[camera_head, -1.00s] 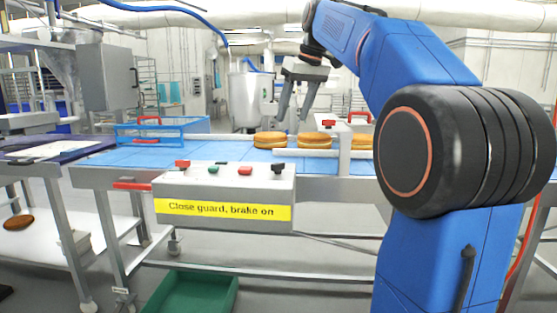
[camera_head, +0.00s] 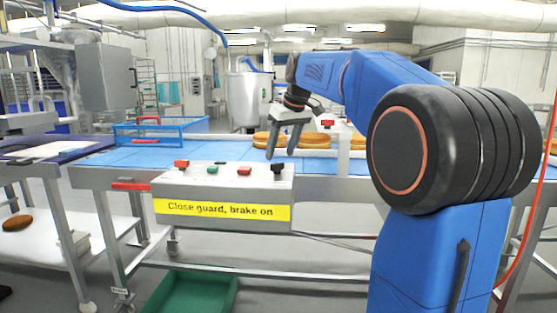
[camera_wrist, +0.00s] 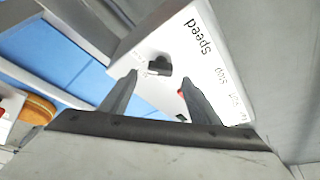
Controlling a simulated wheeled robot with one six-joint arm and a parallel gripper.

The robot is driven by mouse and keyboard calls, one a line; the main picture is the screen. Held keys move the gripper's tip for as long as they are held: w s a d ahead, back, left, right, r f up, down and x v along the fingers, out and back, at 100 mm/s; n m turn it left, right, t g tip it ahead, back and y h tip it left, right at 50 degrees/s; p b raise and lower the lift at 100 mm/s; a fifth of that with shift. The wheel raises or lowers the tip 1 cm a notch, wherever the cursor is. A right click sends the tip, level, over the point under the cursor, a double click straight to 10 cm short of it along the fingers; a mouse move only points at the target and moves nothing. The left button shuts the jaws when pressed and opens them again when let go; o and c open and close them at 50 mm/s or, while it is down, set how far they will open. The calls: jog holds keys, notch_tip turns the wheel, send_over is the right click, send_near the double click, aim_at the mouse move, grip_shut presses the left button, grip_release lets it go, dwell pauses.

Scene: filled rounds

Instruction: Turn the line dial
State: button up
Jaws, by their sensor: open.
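The line dial, a small black knob (camera_head: 278,168), sits at the right end of the grey control box (camera_head: 225,192). In the wrist view the black dial (camera_wrist: 158,64) is on a white panel face marked "Speed" (camera_wrist: 196,38). My gripper (camera_head: 279,154) is open, its two grey fingers pointing down just above the right end of the box. In the wrist view the dial shows between and beyond the open fingertips (camera_wrist: 157,82), apart from them as far as I can tell. A red button is partly hidden by the right finger there.
The box also carries red buttons (camera_head: 244,170), a green button (camera_head: 212,169) and a yellow "Close guard, brake on" label (camera_head: 222,210). Behind it runs a blue conveyor (camera_head: 190,160) with filled rounds (camera_head: 310,139). A blue-framed guard (camera_head: 160,130) stands at the left.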

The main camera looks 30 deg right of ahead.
aim_at(278, 164)
jog(key=shift+x, duration=1.95)
jog(key=c, duration=1.1)
jog(key=shift+o, duration=0.2)
jog(key=shift+m+h, duration=0.6)
jog(key=shift+m, duration=0.9)
jog(key=o, duration=1.1)
jog(key=shift+a, duration=0.1)
jog(key=shift+c, duration=0.2)
